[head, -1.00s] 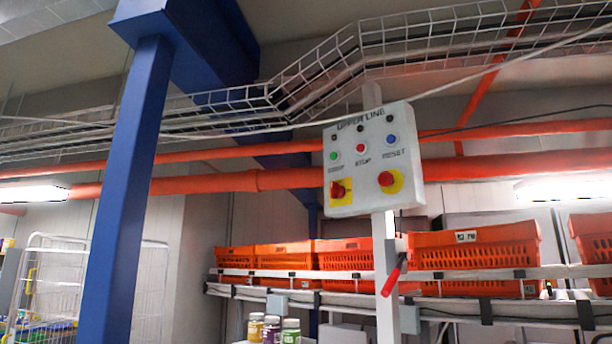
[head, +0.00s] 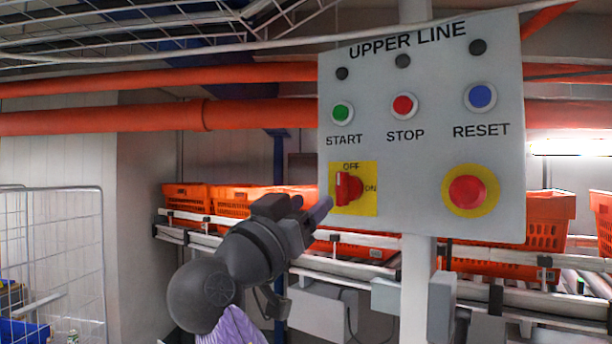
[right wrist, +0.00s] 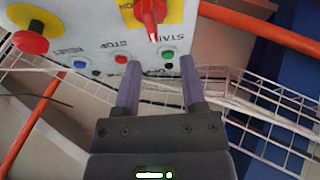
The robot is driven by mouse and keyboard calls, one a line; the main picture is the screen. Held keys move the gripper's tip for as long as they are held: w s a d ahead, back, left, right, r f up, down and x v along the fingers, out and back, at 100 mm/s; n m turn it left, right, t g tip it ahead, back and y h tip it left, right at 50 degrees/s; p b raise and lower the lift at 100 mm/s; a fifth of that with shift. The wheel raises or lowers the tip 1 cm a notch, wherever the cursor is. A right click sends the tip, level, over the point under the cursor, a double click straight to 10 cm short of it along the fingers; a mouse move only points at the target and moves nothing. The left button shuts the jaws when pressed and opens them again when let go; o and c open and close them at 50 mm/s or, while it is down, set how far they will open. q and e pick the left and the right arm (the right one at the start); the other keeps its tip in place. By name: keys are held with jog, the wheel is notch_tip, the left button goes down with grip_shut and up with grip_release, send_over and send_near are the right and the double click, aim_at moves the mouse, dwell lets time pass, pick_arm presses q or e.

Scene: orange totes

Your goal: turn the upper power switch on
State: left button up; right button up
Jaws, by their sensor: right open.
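The upper power switch is a red rotary knob (head: 347,188) on a yellow plate (head: 369,206) at the lower left of the grey "UPPER LINE" panel (head: 420,215). Its handle stands roughly upright, toward "OFF"; "ON" is marked at the right. In the right wrist view the panel is upside down, and the red knob (right wrist: 151,14) is at the top, beyond the fingertips. My right gripper (head: 314,207) is just left of and below the switch, apart from it. In the right wrist view its two fingers (right wrist: 161,63) are spread and empty. My left gripper is not in view.
The panel also bears a green start button (head: 341,113), a red stop button (head: 403,105), a blue reset button (head: 480,96) and a large red button (head: 467,191) on yellow. Orange totes (head: 232,203) stand on a rack behind. An orange pipe (head: 100,122) runs behind the panel.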

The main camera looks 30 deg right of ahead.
aim_at(338, 179)
jog(key=p+x, duration=0.2)
jog(key=x, duration=0.1)
jog(key=p+x, duration=0.2)
jog(key=x, duration=0.1)
jog(key=s+r+p+x, duration=0.1)
jog(key=p+x, duration=0.1)
jog(key=x, duration=0.1)
jog(key=shift+d, duration=0.1)
jog(key=shift+w+d+f, duration=0.1)
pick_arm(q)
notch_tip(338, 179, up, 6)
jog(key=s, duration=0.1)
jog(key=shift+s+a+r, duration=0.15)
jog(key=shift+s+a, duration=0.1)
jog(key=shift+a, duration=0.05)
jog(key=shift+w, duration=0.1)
pick_arm(e)
jog(key=shift+f, duration=0.1)
grip_shut()
